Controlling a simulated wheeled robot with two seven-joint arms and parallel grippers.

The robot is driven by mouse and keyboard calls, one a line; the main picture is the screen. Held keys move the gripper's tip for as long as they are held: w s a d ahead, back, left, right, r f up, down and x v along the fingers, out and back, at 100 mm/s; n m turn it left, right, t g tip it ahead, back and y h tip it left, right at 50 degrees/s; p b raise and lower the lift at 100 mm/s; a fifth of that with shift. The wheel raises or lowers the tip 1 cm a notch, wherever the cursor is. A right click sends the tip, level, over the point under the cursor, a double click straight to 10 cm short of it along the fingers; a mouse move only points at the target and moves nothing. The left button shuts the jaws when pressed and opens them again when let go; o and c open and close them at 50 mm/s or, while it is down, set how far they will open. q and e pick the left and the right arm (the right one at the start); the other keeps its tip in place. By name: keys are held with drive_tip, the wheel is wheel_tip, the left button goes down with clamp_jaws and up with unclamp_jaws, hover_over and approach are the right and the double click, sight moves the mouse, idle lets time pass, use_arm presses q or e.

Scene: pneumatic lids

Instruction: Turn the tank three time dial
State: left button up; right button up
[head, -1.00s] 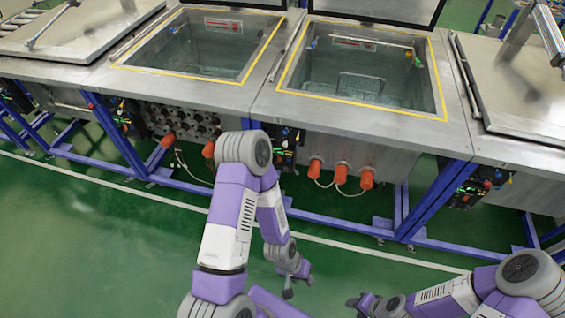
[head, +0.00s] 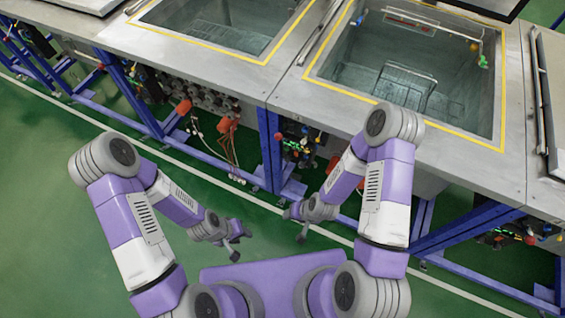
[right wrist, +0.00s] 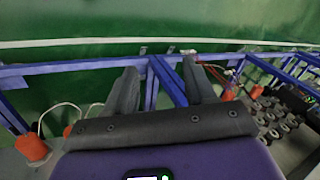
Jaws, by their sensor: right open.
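Two open tanks with yellow-edged rims stand in a row of steel benches in the head view: the left tank (head: 220,25) and the right tank (head: 408,75). A small control panel (head: 298,148) with coloured knobs and green lights sits under the bench between them. I cannot read a tank number or single out the time dial. My left gripper (head: 238,242) is open and empty, low in front of the benches. My right gripper (head: 294,222) is open and empty, below that panel. In the right wrist view its fingers (right wrist: 160,88) are apart with nothing between them.
Another panel (head: 146,84) is farther left and one (head: 520,234) at lower right. Blue frame legs (head: 268,150) and orange connectors with hanging cables (head: 228,126) stick out under the benches. Green floor (head: 50,200) is free at left.

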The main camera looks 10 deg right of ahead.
drive_tip(key=w+f+m+t+h+b, duration=0.25)
drive_tip(key=w+f+t, duration=0.4)
drive_tip(key=w, duration=0.75)
drive_tip(key=m+t+h+b, duration=0.3)
drive_tip(key=h, duration=0.6)
approach(301, 167)
drive_tip(key=shift+y, duration=0.25)
drive_tip(key=b+x, duration=0.1)
drive_tip(key=x, duration=0.7)
drive_tip(key=shift+d+r+b, duration=0.15)
drive_tip(key=shift+d+b, duration=0.05)
drive_tip(key=shift+b, duration=0.1)
clamp_jaws()
drive_tip(key=shift+m, duration=0.25)
